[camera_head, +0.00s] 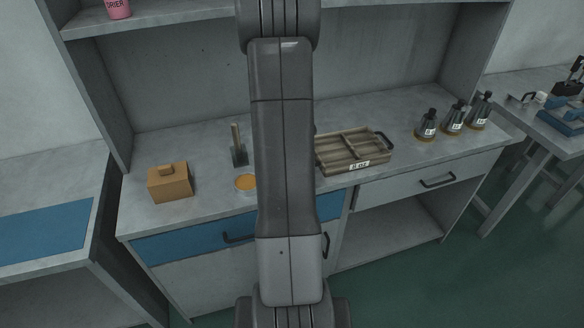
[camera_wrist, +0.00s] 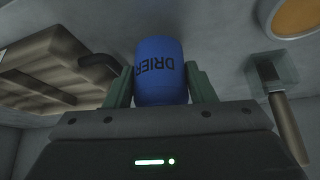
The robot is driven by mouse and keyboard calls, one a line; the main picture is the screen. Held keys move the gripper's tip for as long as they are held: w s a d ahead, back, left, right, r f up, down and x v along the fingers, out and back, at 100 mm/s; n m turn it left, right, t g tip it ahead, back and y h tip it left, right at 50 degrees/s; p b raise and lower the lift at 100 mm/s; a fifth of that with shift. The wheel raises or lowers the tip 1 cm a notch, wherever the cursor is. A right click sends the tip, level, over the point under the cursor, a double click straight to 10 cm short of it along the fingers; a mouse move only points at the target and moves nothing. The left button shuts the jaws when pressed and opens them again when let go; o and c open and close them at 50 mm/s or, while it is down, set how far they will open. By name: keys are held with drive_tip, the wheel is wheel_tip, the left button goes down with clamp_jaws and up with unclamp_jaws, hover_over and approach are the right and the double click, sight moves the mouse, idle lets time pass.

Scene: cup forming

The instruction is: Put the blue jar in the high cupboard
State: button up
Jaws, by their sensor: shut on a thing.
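The blue jar (camera_wrist: 160,58), lettered DRIER, is between the two green fingers of my gripper (camera_wrist: 160,82) in the wrist view. The fingers are shut on its sides. The lettering appears upside down in that view. In the head view my arm hides both the jar and the gripper. I cannot tell how far the jar is from the worktop. An upper shelf (camera_head: 180,18) runs along the top of the head view, partly behind my arm. No cupboard door is visible.
A pink jar (camera_head: 118,8) stands on the upper shelf at left. The worktop (camera_head: 210,205) holds a brown box (camera_head: 170,184), an upright-handled tool (camera_head: 237,147), an orange-topped dish (camera_head: 245,182), a wooden tray (camera_head: 355,152) and dark bottles (camera_head: 427,126) at right.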

drive_tip(key=shift+f+b, duration=0.35)
drive_tip(key=shift+f, duration=0.45)
drive_tip(key=shift+f, duration=0.1)
drive_tip(key=o, duration=0.7)
drive_tip(key=shift+o, duration=0.2)
